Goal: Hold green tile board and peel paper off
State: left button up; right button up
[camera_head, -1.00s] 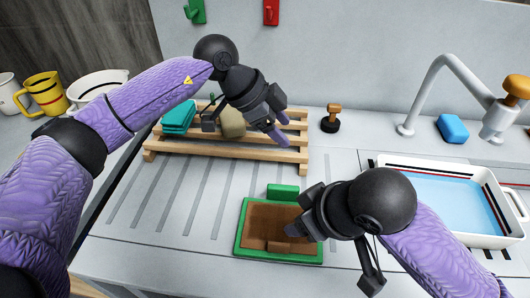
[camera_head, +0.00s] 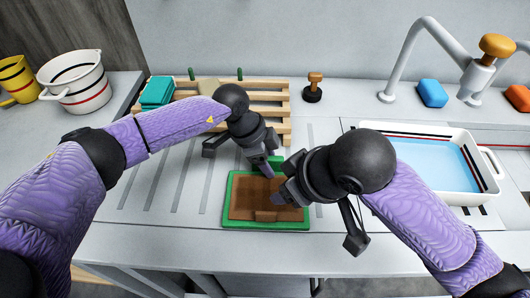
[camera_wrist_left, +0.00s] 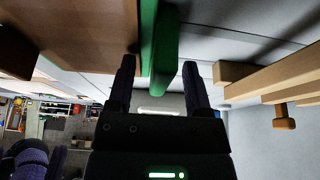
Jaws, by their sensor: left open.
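The green tile board (camera_head: 228,222) lies flat on the grey counter in the head view, with brown paper (camera_head: 245,190) covering its middle. A small brown tab (camera_head: 264,216) shows at the paper's near edge. The board's green grip (camera_head: 275,161) stands at its far edge. My left gripper (camera_head: 265,172) is open at this grip. In the left wrist view the green grip (camera_wrist_left: 166,50) reaches between the two fingers (camera_wrist_left: 160,78), with gaps at the sides. My right gripper (camera_head: 283,198) is over the right part of the paper; its fingertips are too unclear to tell their opening.
A wooden rack (camera_head: 280,97) with teal cloths (camera_head: 158,90) stands behind the board. A white basin of water (camera_head: 482,190) is at right, below a faucet (camera_head: 420,50). A black stopper with a wooden knob (camera_head: 313,90) stands at the back. The counter left of the board is clear.

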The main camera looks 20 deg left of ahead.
pick_arm(q)
grip_shut()
dwell(1.4)
pick_arm(e)
jog(key=shift+c, duration=0.4)
jog(key=m+g+y, duration=0.3)
jog(key=m+g, duration=0.2)
jog(key=m, duration=1)
send_near(272, 213)
jog(key=shift+w+d+f, duration=0.1)
jog(key=shift+d+f, duration=0.05)
jog(key=shift+f, duration=0.3)
jog(key=shift+w+d+f, duration=0.1)
jog(key=shift+d+f, duration=0.05)
jog(key=shift+f, duration=0.35)
jog(key=d+m+g+y, duration=0.2)
jog(key=d+m+y, duration=0.2)
jog(key=m, duration=0.7)
jog(key=shift+m+y, duration=0.5)
jog(key=x, duration=0.3)
jog(key=w+x, duration=0.1)
jog(key=x, duration=0.3)
jog(key=f+x, duration=0.1)
jog(key=x, duration=0.3)
jog(key=shift+w+a+f, duration=0.1)
jog(key=shift+a, duration=0.15)
